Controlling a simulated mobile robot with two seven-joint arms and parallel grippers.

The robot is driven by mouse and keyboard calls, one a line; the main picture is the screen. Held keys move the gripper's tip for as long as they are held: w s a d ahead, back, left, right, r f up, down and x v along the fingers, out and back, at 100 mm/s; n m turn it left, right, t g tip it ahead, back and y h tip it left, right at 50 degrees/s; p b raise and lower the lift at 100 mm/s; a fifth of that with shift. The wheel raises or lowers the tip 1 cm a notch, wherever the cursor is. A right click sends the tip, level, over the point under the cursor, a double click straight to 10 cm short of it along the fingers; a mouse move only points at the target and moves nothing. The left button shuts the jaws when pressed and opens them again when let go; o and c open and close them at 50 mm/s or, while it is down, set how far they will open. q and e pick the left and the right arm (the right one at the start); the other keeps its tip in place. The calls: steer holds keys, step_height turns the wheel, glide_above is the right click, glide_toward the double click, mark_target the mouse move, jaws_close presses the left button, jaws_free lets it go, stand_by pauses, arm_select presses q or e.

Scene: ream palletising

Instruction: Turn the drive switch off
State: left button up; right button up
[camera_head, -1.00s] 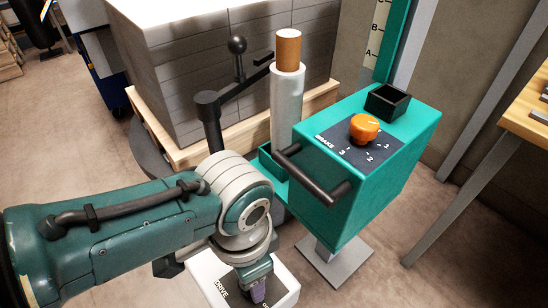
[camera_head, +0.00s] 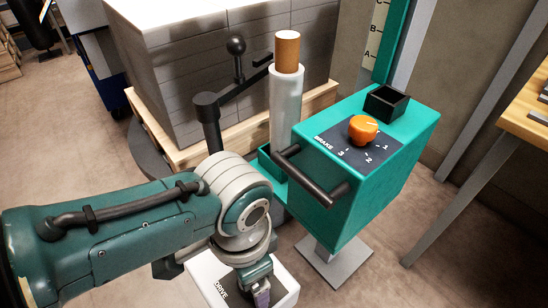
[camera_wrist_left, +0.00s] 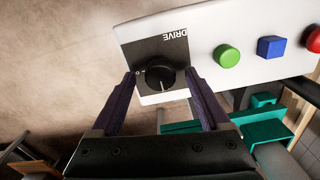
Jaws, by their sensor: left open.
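The drive switch is a round black knob (camera_wrist_left: 160,76) on a dark plate lettered DRIVE (camera_wrist_left: 172,48), set in a white panel. My left gripper (camera_wrist_left: 160,80) is open, with one purple finger on each side of the knob in the wrist view. I cannot tell whether the fingers touch it. A light mark on the knob points toward the gripper's palm, and a small 0 mark is to its left. In the head view the left gripper (camera_head: 261,294) points down over the DRIVE plate (camera_head: 232,292) and hides the knob. My right gripper is not in view.
Beside the switch are a green button (camera_wrist_left: 226,56), a blue square button (camera_wrist_left: 271,47) and a red button (camera_wrist_left: 314,39). A teal box with an orange brake knob (camera_head: 363,129) and black handle (camera_head: 310,176) stands right of my arm. Stacked reams (camera_head: 215,70) stand behind.

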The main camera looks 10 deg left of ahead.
arm_select(q)
step_height(320, 180, up, 10)
steer(key=p, duration=0.5)
steer(key=s+d+r+n+h+p, duration=0.1)
steer(key=s+d+r+h+p, duration=0.15)
steer(key=s+r, duration=0.2)
steer(key=s+a+r+n+t+y+p, duration=0.1)
steer(key=s+a+r+n+t+p, duration=0.2)
steer(key=a+r, duration=0.45)
steer(key=s+a+r+n+t+y+p, duration=0.1)
steer(key=s+a+r+n+p, duration=0.3)
steer(key=r, duration=0.6)
step_height(320, 180, up, 35)
steer(key=p, duration=3.6)
steer(key=shift+a+m+p, duration=0.4)
steer(key=shift+a, duration=0.05)
steer(key=shift+w, duration=0.1)
